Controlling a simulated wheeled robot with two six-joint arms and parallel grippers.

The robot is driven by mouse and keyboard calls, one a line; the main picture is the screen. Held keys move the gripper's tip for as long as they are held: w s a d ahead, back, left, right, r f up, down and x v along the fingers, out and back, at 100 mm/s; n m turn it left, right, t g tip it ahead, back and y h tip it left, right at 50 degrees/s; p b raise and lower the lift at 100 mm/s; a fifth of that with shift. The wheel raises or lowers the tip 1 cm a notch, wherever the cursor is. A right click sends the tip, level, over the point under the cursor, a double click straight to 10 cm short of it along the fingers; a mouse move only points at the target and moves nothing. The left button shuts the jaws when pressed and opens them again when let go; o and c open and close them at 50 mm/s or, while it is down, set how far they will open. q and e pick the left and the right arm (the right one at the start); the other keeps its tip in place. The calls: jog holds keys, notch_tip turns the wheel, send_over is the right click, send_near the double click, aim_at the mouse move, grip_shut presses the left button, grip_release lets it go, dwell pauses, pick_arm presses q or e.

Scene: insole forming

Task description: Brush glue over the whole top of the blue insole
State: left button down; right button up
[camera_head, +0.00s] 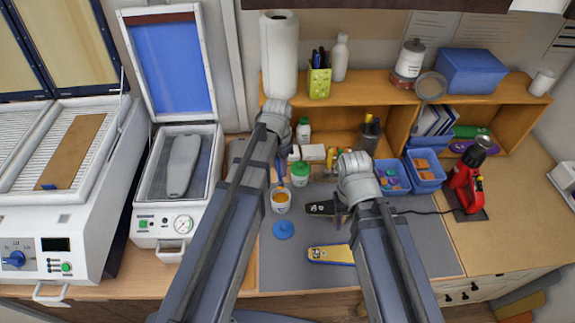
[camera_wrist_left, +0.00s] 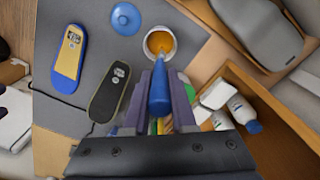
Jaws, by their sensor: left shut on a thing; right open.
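An insole with a yellow top face and a blue edge (camera_head: 335,254) lies flat on the grey mat; it also shows in the left wrist view (camera_wrist_left: 69,52). My left gripper (camera_wrist_left: 160,88) is shut on a brush with a blue handle (camera_wrist_left: 159,92). The brush's lower end reaches into an open pot (camera_wrist_left: 147,42) of orange-yellow glue, and its bristles are hidden. The pot (camera_head: 281,203) stands on the mat, with its blue lid (camera_head: 283,230) lying beside it. My right gripper (camera_head: 339,210) is open above or beside a dark insole (camera_head: 318,208); the exact gap is unclear.
A green-capped jar (camera_head: 299,175) stands close behind the pot. Blue bins (camera_head: 424,172) are right of my right gripper. A red tool (camera_head: 464,184) with a cable stands further right. A wooden shelf (camera_head: 510,112) closes off the back. The mat's front right is clear.

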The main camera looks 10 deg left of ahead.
aim_at(281, 180)
pick_arm(q)
jog(key=shift+f, duration=0.15)
notch_tip(281, 180, down, 6)
jog(key=b, duration=0.6)
jog(key=shift+s+f+b, duration=0.1)
jog(key=shift+f+b, duration=0.25)
jog(key=shift+b, duration=0.2)
dwell(2.1)
jog(key=shift+r, duration=0.15)
jog(key=shift+r+p, duration=0.5)
jog(key=shift+p, duration=0.2)
notch_tip(281, 180, up, 6)
jog(key=p, duration=0.5)
jog(key=shift+f+p, duration=0.1)
jog(key=shift+p, duration=0.3)
